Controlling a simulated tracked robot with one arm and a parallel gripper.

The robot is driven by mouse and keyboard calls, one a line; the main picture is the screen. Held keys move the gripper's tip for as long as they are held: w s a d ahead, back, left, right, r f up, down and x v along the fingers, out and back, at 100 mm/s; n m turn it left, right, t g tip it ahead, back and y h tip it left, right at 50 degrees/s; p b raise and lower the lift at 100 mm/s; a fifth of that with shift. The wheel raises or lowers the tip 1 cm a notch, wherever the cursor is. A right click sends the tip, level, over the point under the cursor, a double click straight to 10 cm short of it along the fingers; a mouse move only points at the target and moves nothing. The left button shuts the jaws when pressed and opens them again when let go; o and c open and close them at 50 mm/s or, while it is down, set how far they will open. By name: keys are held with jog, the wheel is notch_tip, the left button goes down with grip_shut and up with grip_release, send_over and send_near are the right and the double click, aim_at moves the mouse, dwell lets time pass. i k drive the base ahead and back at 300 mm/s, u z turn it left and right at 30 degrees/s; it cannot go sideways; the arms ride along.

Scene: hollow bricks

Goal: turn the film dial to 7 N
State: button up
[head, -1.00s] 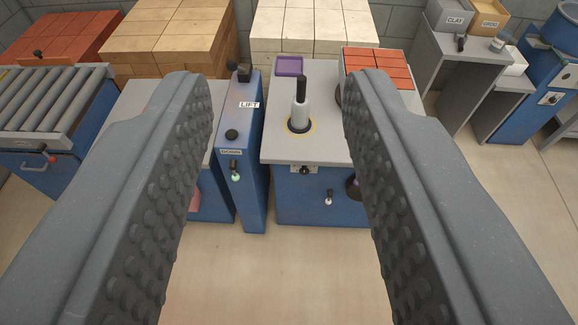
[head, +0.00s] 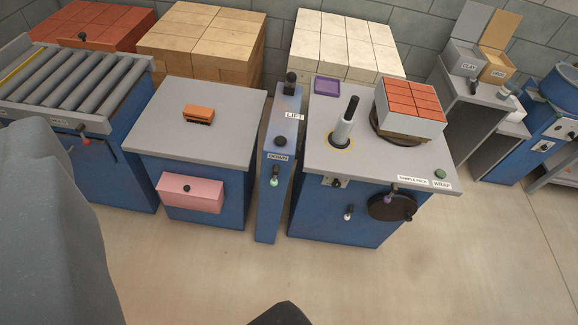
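The wrapping bench (head: 320,155) is a blue cabinet with a grey top, right of the middle. On its front is a small dark knob on a pale plate (head: 335,183), which may be the film dial; its marks are too small to read. A small pale-tipped lever (head: 348,212) is below it. A large grey part of mine (head: 50,235), perhaps a finger, fills the left edge, and a dark tip (head: 279,315) shows at the bottom. Both are apart from the bench. The finger gap cannot be made out.
A blue LIFT post (head: 278,165) stands left of the bench. A grey-topped cabinet with a pink drawer (head: 190,192) and a roller conveyor (head: 75,90) are further left. Red bricks (head: 411,100) sit on the bench beside an upright post (head: 345,122). The floor in front is clear.

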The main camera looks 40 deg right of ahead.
aim_at(335, 184)
jog(key=u, duration=0.3)
jog(key=k, duration=1.4)
jog(key=z, duration=1.2)
jog(key=i, duration=1)
